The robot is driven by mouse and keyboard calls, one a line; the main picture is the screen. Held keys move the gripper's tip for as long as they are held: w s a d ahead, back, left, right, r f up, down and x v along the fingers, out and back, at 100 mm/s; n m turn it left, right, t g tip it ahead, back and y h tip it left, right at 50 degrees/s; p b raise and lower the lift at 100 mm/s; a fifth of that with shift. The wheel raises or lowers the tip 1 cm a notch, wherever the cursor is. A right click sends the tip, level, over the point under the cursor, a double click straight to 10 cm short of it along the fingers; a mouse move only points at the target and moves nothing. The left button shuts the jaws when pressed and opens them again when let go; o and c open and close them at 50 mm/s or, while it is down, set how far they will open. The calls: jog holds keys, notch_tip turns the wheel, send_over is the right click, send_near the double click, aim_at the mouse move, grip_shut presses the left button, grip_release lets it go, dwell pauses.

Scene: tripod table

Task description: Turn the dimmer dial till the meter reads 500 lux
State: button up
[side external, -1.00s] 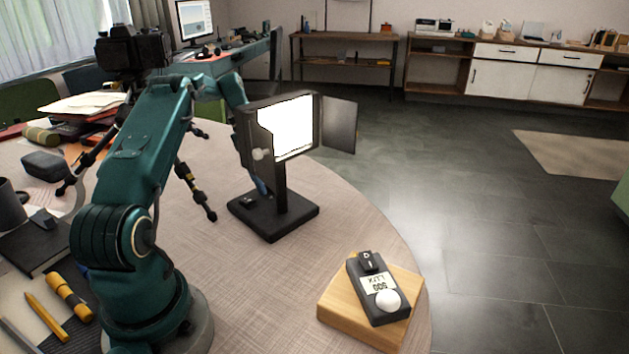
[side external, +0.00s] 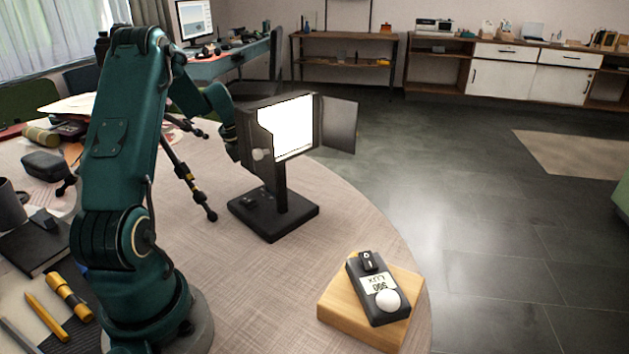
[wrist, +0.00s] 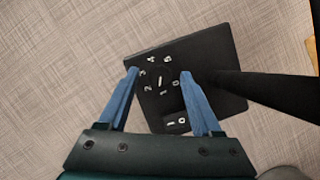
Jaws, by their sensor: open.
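The lamp (side external: 290,128) is lit and stands on a black base (side external: 275,225). The dimmer dial (wrist: 161,82), round and black with a white pointer line and numbers around it, is on the base; it also shows small in the side view (side external: 248,200). My gripper (wrist: 159,74) is open, its blue fingers spread on either side of the dial in the wrist view. I cannot tell whether they are lowered around it. The lamp hides my fingers in the side view. The meter (side external: 395,316) has a white dome; its small, upside-down digits above LUX are not clearly readable.
The meter lies on a wooden block (side external: 340,309) near the table edge. A switch (wrist: 177,124) is beside the dial on the base. The lamp's post (wrist: 265,88) rises close to the right finger. A tripod leg (side external: 196,190) stands left of the lamp.

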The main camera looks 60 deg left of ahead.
jog(key=shift+d+n+y, duration=0.1)
jog(key=shift+n+y, duration=0.2)
jog(key=shift+n, duration=0.4)
jog(key=v, duration=0.5)
jog(key=d+r+m+t+y, duration=0.2)
jog(key=d+r+m+y, duration=0.1)
jog(key=r+m, duration=0.6)
jog(key=d+r+m+t+y, duration=0.2)
jog(key=r+m, duration=0.5)
jog(key=r, duration=0.3)
jog(key=d+r+m+t+h, duration=0.1)
jog(key=d+r+m+t, duration=0.1)
jog(key=d+r+m, duration=0.4)
jog(key=shift+w+d+t, duration=0.3)
jog(key=shift+d+t, duration=0.1)
jog(key=shift+d, duration=1.4)
